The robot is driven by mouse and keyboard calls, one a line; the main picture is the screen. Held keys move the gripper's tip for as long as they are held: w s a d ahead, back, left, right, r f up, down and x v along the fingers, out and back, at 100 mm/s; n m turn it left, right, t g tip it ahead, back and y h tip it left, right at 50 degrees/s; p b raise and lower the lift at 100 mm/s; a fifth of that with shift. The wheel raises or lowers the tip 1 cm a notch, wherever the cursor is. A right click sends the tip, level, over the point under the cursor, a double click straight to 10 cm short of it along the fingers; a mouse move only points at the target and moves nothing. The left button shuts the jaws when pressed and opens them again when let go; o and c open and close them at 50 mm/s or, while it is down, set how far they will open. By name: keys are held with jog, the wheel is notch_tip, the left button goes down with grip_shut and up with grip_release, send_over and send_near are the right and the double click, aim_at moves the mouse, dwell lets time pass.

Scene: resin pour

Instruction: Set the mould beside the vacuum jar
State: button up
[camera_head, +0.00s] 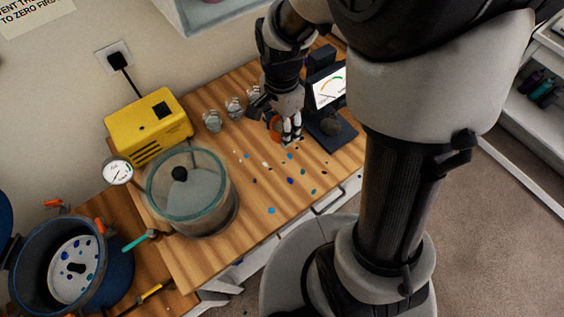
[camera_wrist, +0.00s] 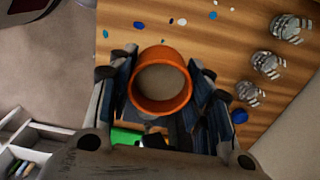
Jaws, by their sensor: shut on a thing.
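The mould is a round orange cup with a beige inside. In the wrist view the mould (camera_wrist: 186,92) sits between the fingers of my gripper (camera_wrist: 162,88), which is shut on it. In the head view only a bit of the orange mould (camera_head: 275,126) shows beside my gripper (camera_head: 291,137), over the back right of the wooden bench. Whether the mould touches the bench is hard to tell. The vacuum jar (camera_head: 222,199) is a wide clear glass vessel with a teal rim and black knob, standing at the bench's left, well apart from my gripper.
Several glass cups (camera_head: 212,121) stand along the wall side. A yellow pump box (camera_head: 150,125) and a round gauge (camera_head: 118,171) are behind the jar. A dark scale (camera_head: 328,133) with a screen (camera_head: 329,88) is right of my gripper. Coloured specks dot the otherwise clear wood. A blue pot (camera_head: 117,273) stands lower left.

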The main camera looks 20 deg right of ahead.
aim_at(282, 167)
notch_tip(282, 167, down, 18)
jog(key=b, duration=0.5)
jog(key=shift+w, duration=0.15)
jog(key=shift+f, duration=0.1)
jog(key=o, duration=1.1)
